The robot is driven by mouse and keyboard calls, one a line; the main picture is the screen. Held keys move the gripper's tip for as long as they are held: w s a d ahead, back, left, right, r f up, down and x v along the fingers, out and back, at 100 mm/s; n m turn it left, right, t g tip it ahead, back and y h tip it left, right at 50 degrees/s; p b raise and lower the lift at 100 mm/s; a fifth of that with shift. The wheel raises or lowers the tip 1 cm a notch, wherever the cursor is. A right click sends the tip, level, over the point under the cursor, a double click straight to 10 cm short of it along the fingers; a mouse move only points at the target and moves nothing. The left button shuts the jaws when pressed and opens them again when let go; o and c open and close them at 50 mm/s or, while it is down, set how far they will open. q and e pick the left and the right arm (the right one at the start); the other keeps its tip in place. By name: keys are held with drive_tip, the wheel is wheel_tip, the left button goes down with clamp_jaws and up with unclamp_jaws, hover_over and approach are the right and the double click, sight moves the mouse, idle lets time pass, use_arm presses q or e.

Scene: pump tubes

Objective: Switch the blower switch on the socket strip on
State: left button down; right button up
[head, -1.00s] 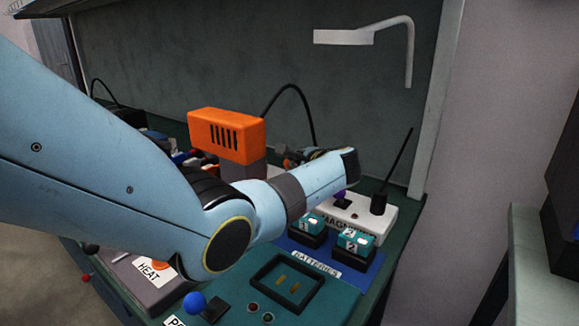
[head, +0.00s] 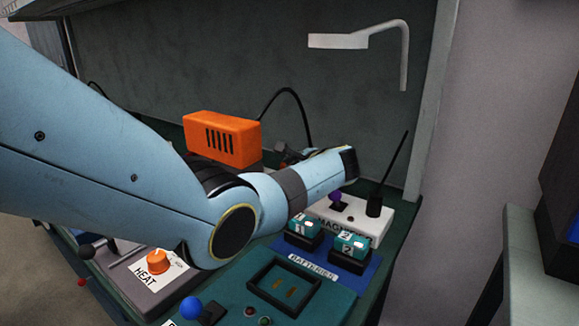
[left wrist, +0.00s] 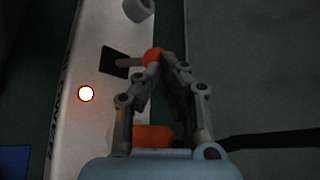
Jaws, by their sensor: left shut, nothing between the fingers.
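The white socket strip (head: 372,222) stands at the back right of the bench; my left forearm hides part of it in the head view. It carries a switch with a purple knob (head: 335,196) and a black plug (head: 374,206). In the left wrist view the strip (left wrist: 72,125) has a switch with an orange knob (left wrist: 153,57), its lever pointing right, and a glowing round lamp (left wrist: 86,93). My left gripper (left wrist: 172,68) is shut and empty, its fingertips beside the orange knob; I cannot tell whether they touch. My right gripper is not in view.
An orange slotted box (head: 221,138) stands left of my left wrist. Battery blocks (head: 350,246) sit in front of the strip. A heat panel (head: 145,290) and a blue-knobbed lever (head: 192,307) are nearer. A white lamp arm (head: 338,41) hangs above.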

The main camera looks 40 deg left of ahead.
use_arm(q)
drive_tip(key=shift+s+f+p, duration=0.1)
drive_tip(key=shift+s+p, duration=0.3)
drive_tip(key=shift+s, duration=0.15)
wheel_tip(320, 180, up, 10)
